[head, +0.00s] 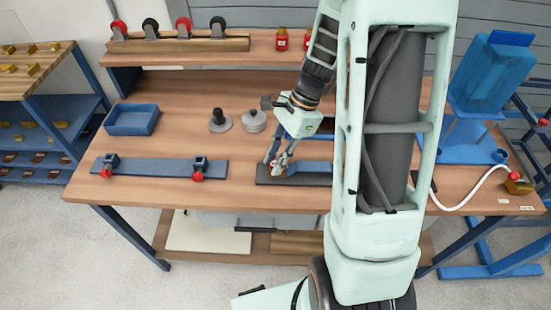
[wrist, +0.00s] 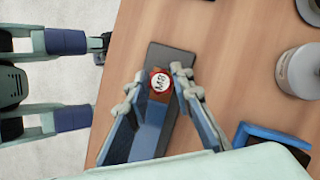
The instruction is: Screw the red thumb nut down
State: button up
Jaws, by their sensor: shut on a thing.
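The red thumb nut (wrist: 159,82) has a white top marked with "M8" lettering. It sits over the dark base plate (wrist: 168,57) in the wrist view. My gripper (wrist: 159,86) has one fingertip on each side of the nut and is closed on it. A blue bar (wrist: 150,127) runs from beside the nut, between the fingers. In the head view my gripper (head: 274,166) reaches down to the left end of the dark plate (head: 268,181), with the blue bar (head: 316,168) to its right. The thread under the nut is hidden.
A blue rail (head: 155,168) with two red-knobbed clamps lies at the bench's left. A blue bin (head: 132,120), a dark knobbed piece (head: 219,121) and a grey lidded pot (head: 254,121) stand behind. A blue machine (head: 490,80) and a white hose (head: 470,196) are at right.

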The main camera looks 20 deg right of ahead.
jog(key=shift+f, duration=0.45)
dwell(0.4)
jog(key=m+t, duration=0.1)
jog(key=m, duration=0.2)
jog(key=shift+s+r, duration=0.1)
jog(key=shift+r, duration=0.05)
jog(key=m+t, duration=0.2)
jog(key=m, duration=0.2)
jog(key=m+t+h, duration=0.1)
jog(key=m, duration=0.2)
jog(key=m+p, duration=0.1)
jog(key=m, duration=0.2)
jog(key=shift+m+t+h, duration=0.4)
jog(key=o, duration=0.8)
